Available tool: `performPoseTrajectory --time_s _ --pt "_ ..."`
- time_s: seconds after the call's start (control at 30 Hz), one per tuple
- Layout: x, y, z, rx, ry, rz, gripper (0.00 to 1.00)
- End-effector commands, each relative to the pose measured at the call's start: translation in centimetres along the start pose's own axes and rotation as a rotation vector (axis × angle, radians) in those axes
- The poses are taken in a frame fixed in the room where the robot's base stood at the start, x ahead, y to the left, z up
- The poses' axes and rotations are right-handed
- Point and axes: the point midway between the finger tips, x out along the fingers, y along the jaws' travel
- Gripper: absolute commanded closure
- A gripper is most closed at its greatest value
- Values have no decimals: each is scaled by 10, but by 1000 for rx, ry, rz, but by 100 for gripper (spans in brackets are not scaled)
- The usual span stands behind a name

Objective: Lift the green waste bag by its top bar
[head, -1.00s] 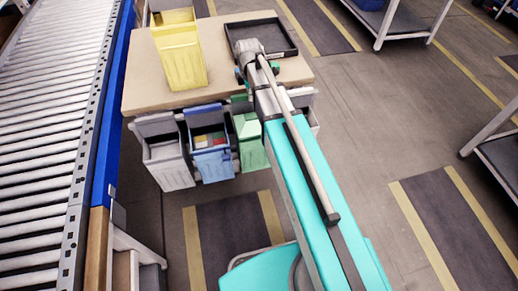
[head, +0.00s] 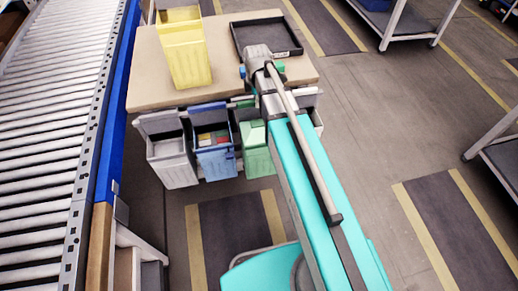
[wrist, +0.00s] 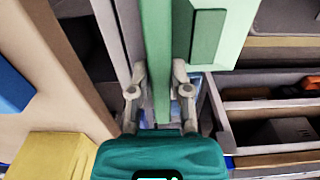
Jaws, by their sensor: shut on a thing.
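The green waste bag (head: 256,152) hangs in the row of bags at the table's front edge, just left of my arm in the head view. In the wrist view its light green side (wrist: 236,30) shows at top right. My gripper (wrist: 161,100) has its two grey fingers on either side of a green upright strip, the bag's top bar (wrist: 160,55), and is shut on it. In the head view the fingers and the bar between them are hidden by my arm. I cannot tell whether the bag is clear of its support.
A blue bag (head: 215,160) with coloured items hangs left of the green one, then a grey bag (head: 172,165). A yellow bin (head: 186,60) and a black tray (head: 265,38) stand on the beige table (head: 145,88). A roller conveyor (head: 45,140) runs along the left.

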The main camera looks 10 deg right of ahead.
Motion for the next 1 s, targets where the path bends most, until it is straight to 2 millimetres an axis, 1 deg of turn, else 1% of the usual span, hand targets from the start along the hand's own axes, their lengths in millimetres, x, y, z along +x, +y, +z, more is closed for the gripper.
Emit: performPoseTrajectory --time_s 0.03,0.33,0.83,1.0 --pt "0 -4 0 0 0 0 100" --pt "0 -18 0 0 0 0 100" --pt "0 -20 0 0 0 0 100" --pt "-4 -24 0 0 0 0 100"
